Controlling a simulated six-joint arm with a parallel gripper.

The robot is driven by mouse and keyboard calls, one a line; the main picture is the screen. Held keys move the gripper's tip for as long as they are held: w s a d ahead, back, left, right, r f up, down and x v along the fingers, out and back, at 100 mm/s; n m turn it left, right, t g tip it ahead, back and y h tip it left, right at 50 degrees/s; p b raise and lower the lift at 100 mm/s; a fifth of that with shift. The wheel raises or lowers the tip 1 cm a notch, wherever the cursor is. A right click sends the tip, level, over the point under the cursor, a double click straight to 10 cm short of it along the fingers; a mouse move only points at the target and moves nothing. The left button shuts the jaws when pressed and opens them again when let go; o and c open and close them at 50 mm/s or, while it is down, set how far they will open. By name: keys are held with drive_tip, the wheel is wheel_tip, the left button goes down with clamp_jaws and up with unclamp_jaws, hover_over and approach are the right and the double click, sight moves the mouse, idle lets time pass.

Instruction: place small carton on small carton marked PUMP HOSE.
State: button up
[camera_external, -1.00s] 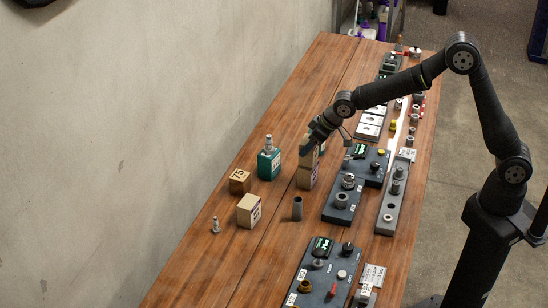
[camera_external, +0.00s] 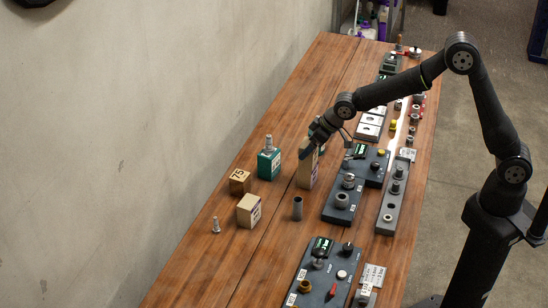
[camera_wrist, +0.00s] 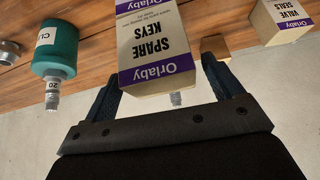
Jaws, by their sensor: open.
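A small tan carton (camera_wrist: 157,48) with purple bands, marked SPARE KEYS, stands in front of my gripper (camera_wrist: 161,76) in the wrist view. My gripper's fingers are open, one on each side of the carton's near end, with a gap visible on the right. In the external view my gripper (camera_external: 309,148) is at the top of a tall tan carton column (camera_external: 306,175), which looks like a stack. I cannot read the PUMP HOSE marking in any view. Another small carton (camera_external: 248,210) stands apart at the front left; a carton marked VALVE SEALS (camera_wrist: 285,20) shows in the wrist view.
A teal bottle (camera_external: 269,164) and a wooden block marked 75 (camera_external: 240,181) stand left of the column. A grey tube (camera_external: 297,208) stands in front of it. A dark fixture plate (camera_external: 342,208) is close on the right. The table's front left is mostly clear.

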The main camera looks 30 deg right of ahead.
drive_tip(key=v, duration=1.1)
drive_tip(key=shift+r, duration=0.25)
drive_tip(key=shift+s, duration=0.1)
drive_tip(key=x, duration=1.2)
drive_tip(key=shift+d+f, duration=0.1)
drive_tip(key=shift+f, duration=0.1)
drive_tip(key=shift+r, duration=0.1)
drive_tip(key=shift+r, duration=0.1)
